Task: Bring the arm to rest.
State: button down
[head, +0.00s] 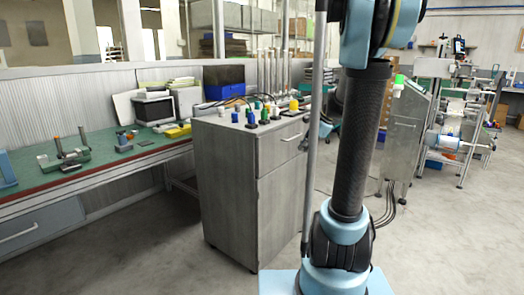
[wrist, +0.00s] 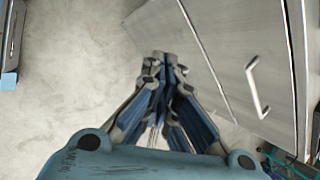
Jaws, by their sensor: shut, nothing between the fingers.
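My gripper (wrist: 160,62) shows in the wrist view, with its fingers together and nothing between them. It hangs over bare concrete floor beside the front of a grey cabinet (wrist: 205,40). My arm stands upright in the right half of the head view. The gripper itself is out of the head view.
A green-topped workbench (head: 95,165) runs along the left wall. A steel machine (head: 405,140) with cables stands behind my arm. The floor (head: 450,235) at the right front is clear.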

jog(key=s+f+n+h, duration=0.1)
jog(key=s+f+n, duration=0.3)
jog(key=s, duration=0.6)
jog(key=s+f+n+g+h, duration=0.1)
jog(key=s+f+n+h, duration=0.1)
jog(key=s+f+n, duration=0.2)
jog(key=s+f+n+h, duration=0.2)
jog(key=s+n, duration=0.6)
jog(key=s, duration=0.9)
jog(key=shift+d+f+n+g, duration=0.3)
jog(key=shift+f+n, duration=0.1)
jog(key=shift+f, duration=0.6)
jog(key=shift+s, duration=0.1)
